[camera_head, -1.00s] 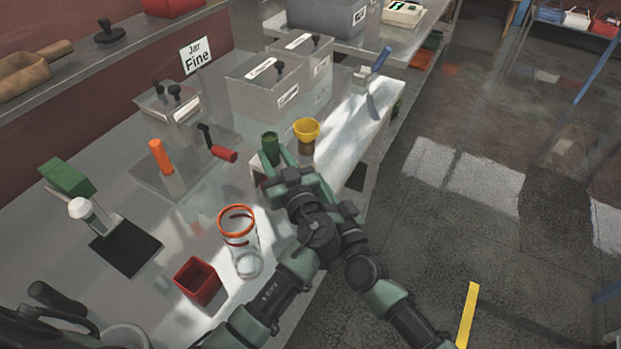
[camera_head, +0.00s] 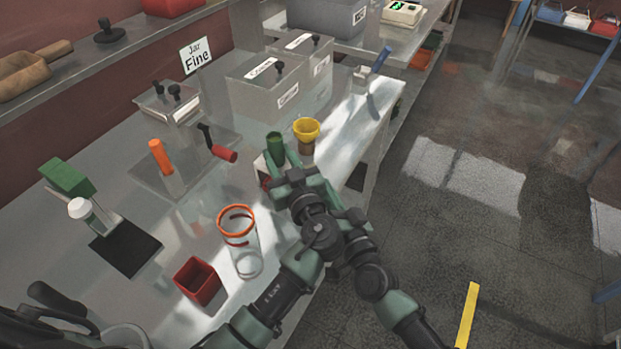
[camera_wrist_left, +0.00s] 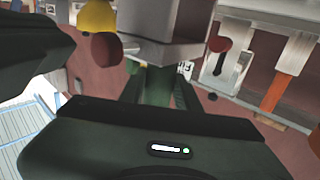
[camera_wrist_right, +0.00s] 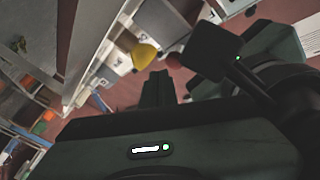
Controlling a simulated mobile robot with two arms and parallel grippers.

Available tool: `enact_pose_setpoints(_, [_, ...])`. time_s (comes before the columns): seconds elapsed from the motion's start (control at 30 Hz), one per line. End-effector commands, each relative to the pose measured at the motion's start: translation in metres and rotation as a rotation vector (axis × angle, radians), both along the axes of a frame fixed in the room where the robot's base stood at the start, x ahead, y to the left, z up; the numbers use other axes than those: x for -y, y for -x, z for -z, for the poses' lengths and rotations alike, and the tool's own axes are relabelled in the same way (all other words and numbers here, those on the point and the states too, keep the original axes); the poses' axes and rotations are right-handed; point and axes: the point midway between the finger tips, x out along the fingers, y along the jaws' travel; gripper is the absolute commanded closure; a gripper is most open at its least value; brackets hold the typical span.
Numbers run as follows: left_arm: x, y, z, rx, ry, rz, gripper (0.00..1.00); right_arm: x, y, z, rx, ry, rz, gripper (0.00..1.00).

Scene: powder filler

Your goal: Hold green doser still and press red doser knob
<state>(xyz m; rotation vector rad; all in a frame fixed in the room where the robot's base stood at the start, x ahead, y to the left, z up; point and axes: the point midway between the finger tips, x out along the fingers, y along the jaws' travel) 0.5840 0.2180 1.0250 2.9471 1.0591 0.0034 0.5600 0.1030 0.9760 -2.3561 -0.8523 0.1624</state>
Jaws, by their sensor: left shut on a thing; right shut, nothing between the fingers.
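The green doser (camera_head: 275,143) shows as an upright green tube at the table's right part, left of the yellow funnel. My left gripper (camera_head: 280,160) is shut on it. In the left wrist view, the green doser (camera_wrist_left: 152,86) lies between the fingers, below a grey block (camera_wrist_left: 160,38). A dark red round knob (camera_wrist_left: 107,48) shows beside that block; in the head view a little red (camera_head: 265,183) shows by my left gripper. My right gripper (camera_wrist_right: 158,88) is shut and empty, close to the dark red knob (camera_wrist_right: 173,61). Whether it touches is unclear; my arms hide it in the head view.
The yellow funnel (camera_head: 306,129) stands close on the right. A black lever with a red handle (camera_head: 224,154), an orange tube (camera_head: 160,155), an orange-rimmed clear jar (camera_head: 240,240) and a red box (camera_head: 198,282) stand to the left. Lidded grey bins (camera_head: 268,97) stand behind.

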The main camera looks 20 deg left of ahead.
Motion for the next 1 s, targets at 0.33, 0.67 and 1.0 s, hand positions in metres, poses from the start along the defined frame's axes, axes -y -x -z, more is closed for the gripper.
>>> enact_pose_setpoints(0.33, [-0.004,-0.002,0.003,-0.008,-0.011,-0.009,1.0,-0.013,0.012,-0.011,0.01,-0.017,-0.031,1.0])
enact_pose_setpoints(0.67, [-0.005,-0.001,0.004,-0.01,-0.012,-0.009,1.0,0.019,0.019,-0.011,0.011,-0.019,-0.028,1.0])
enact_pose_setpoints(1.0, [-0.004,0.0,0.004,-0.01,-0.011,-0.008,1.0,0.037,0.021,-0.01,0.009,-0.018,-0.022,1.0])
